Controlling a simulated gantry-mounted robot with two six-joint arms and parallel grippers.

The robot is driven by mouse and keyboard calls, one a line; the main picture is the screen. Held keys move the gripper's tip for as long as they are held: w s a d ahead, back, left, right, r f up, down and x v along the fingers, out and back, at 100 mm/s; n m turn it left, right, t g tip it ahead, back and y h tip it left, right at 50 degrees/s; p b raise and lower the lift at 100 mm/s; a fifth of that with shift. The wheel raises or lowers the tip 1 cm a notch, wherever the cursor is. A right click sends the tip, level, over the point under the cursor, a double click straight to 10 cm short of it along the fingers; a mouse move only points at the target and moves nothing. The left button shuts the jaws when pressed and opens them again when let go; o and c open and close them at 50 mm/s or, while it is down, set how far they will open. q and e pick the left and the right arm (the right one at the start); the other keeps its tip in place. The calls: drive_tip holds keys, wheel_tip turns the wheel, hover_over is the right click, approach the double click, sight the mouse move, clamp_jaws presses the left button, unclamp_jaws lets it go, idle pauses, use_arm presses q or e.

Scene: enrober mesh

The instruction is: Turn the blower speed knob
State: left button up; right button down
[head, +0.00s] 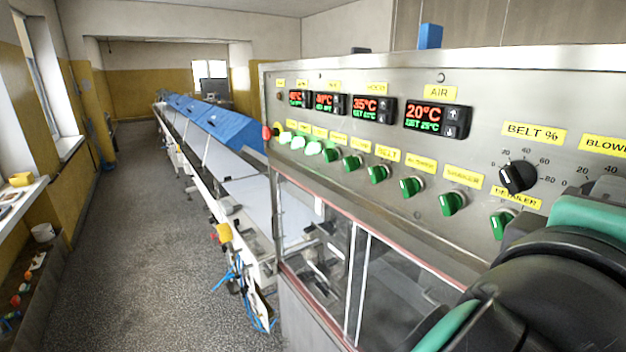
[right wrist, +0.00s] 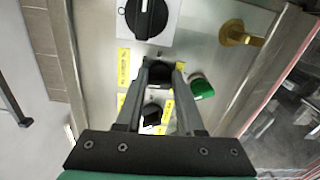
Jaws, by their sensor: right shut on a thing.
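The control panel (head: 480,85) fills the right of the head view. Its yellow blower label (head: 605,145) is cut by the right edge, with part of a dial scale below. My right arm covers the blower speed knob there. In the right wrist view, my right gripper (right wrist: 160,70) is shut on a black knob (right wrist: 158,74), held between the fingertips at the panel face. The fingers hide most of it, so its pointer angle cannot be told. My left gripper is in neither view.
The black belt knob (head: 517,177) and several green switches (head: 411,187) sit left of my right arm. The wrist view shows a large black rotary switch (right wrist: 147,16), a green switch (right wrist: 201,88) and a brass fitting (right wrist: 240,34) nearby. The aisle floor (head: 140,220) is clear.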

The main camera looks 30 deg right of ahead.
drive_tip(key=shift+m, duration=0.4)
drive_tip(key=c, duration=0.5)
unclamp_jaws()
drive_tip(key=a, duration=0.7)
drive_tip(key=s+a, duration=0.1)
drive_tip(key=a, duration=0.3)
drive_tip(key=shift+a+b, duration=0.3)
drive_tip(key=shift+b, duration=0.05)
